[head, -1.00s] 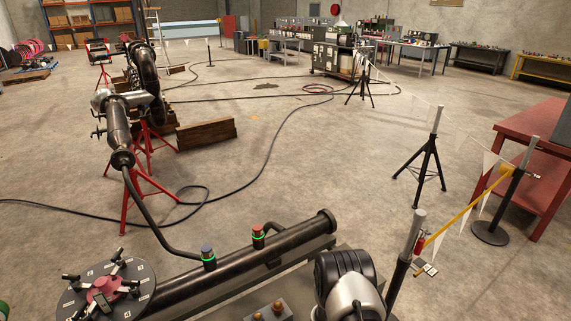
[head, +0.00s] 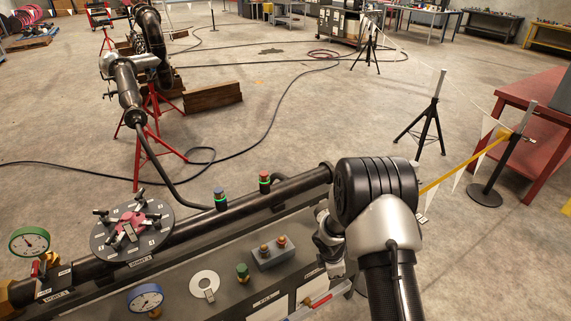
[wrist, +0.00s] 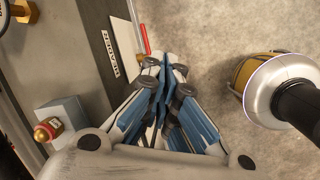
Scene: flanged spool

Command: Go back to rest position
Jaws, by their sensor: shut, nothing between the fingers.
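My gripper (wrist: 163,70) shows in the wrist view with its blue-padded fingers together and nothing between them. It points down over the edge of the workbench, beside a white panel and a red-handled item (wrist: 143,38). In the head view my arm stands at the right end of the bench (head: 225,262), bent at a large black joint. The gripper itself is mostly hidden there behind my arm. The black pipe (head: 285,190) runs along the back of the bench, with a round flange plate (head: 160,228) and pink hub at its left.
The bench carries a green gauge (head: 29,242), a blue gauge (head: 145,298), a white ring (head: 205,284) and a grey button box (head: 272,253). A barrier post (head: 490,180) with yellow tape and a red table (head: 535,110) stand at the right.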

